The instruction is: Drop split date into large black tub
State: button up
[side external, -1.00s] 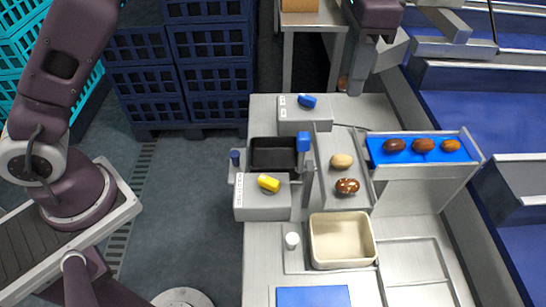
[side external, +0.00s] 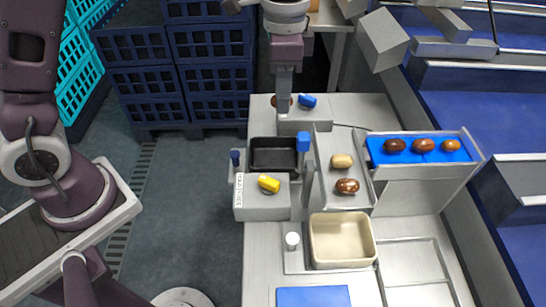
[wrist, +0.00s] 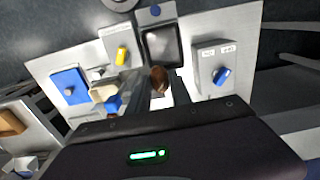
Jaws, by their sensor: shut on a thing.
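My gripper (side external: 283,98) is shut on a brown date (side external: 276,101) and holds it above the back of the bench, behind the black tub (side external: 273,170). Fingers hide part of the date; I cannot make out a split in it. In the wrist view, the date (wrist: 159,77) shows between the fingertips (wrist: 156,86), and the black tub (wrist: 161,46) lies just beyond it. The tub looks empty. A tan date (side external: 342,160) and a dark mottled date (side external: 347,186) lie on the grey tray to the right of the tub.
A grey box with a blue piece (side external: 307,101) stands behind the tub; another with a yellow piece (side external: 268,183) stands in front. A blue-topped post (side external: 304,142) rises at the tub's right. A beige tub (side external: 342,262) sits in front. A blue tray (side external: 376,150) at right holds three dates.

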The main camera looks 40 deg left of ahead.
send_over(280, 166)
notch_tip(280, 166, down, 15)
jog(key=shift+r, duration=0.2)
jog(key=o, duration=1)
notch_tip(280, 166, up, 14)
jog(key=s+a+n+t, duration=0.1)
jog(key=s+a+n, duration=0.1)
jog(key=s, duration=0.1)
jog(key=s+a+r+n+t, duration=0.1)
jog(key=s+a+r+n, duration=0.1)
jog(key=s, duration=0.4)
jog(key=s+a+r+n+t, duration=0.2)
jog(key=s+r, duration=0.2)
jog(key=s, duration=0.2)
jog(key=s+a+r+n+t, duration=0.1)
jog(key=s+a+r+n, duration=0.1)
jog(key=s, duration=0.5)
jog(key=shift+s+a+r+n+t, duration=0.1)
jog(key=shift+a+r+n+t, duration=0.25)
jog(key=shift+r+n, duration=0.2)
